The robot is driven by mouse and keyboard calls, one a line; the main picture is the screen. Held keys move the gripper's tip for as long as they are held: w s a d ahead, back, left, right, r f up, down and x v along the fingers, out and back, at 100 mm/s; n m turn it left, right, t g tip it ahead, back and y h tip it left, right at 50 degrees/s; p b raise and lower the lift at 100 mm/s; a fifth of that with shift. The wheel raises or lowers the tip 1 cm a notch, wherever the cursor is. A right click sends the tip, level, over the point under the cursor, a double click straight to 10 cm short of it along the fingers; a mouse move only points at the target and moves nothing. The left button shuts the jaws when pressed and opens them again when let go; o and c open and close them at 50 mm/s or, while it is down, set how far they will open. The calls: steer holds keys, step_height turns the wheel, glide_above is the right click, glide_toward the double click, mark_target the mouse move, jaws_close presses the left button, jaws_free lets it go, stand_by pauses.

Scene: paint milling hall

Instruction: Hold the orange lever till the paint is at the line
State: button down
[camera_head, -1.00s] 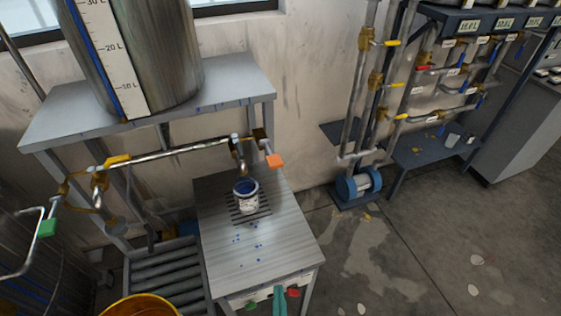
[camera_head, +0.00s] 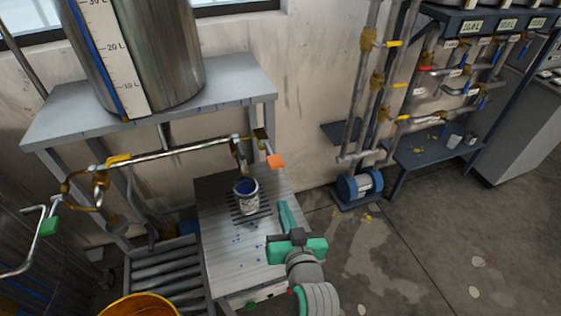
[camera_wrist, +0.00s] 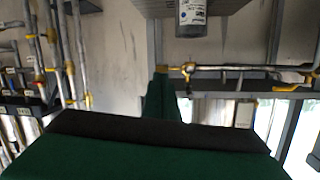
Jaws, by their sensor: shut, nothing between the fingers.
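The orange lever (camera_head: 275,161) sits at the right end of the pipe, above the small metal bench (camera_head: 228,262). The open paint can (camera_head: 246,195) stands upright on the bench's grate under the spout (camera_head: 239,152). Blue paint shows inside it, but I cannot make out a fill line or the exact level. My gripper (camera_head: 284,205), green and dark grey, is over the bench's right side. Its fingers are shut and empty, below the lever in the picture and apart from it. The wrist view shows the green fingers (camera_wrist: 162,95) and a can with a white label (camera_wrist: 192,14) at the top edge.
A large steel tank (camera_head: 165,50) with a litre scale stands on a shelf behind the bench. A yellow bucket (camera_head: 138,305) is at bottom left. Floor at right is open.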

steer(key=w+d+r+n+y, duration=0.1)
steer(key=w+d+r+n, duration=0.1)
steer(key=r, duration=0.9)
steer(key=shift+w+r+n+g+y, duration=0.3)
steer(key=shift+w+r+n+y, duration=0.1)
steer(key=shift+w+n, duration=0.25)
glide_above(278, 162)
steer(key=s, duration=0.2)
step_height(278, 162, down, 2)
steer(key=f, duration=0.1)
step_height(278, 162, down, 2)
steer(key=shift+f, duration=0.75)
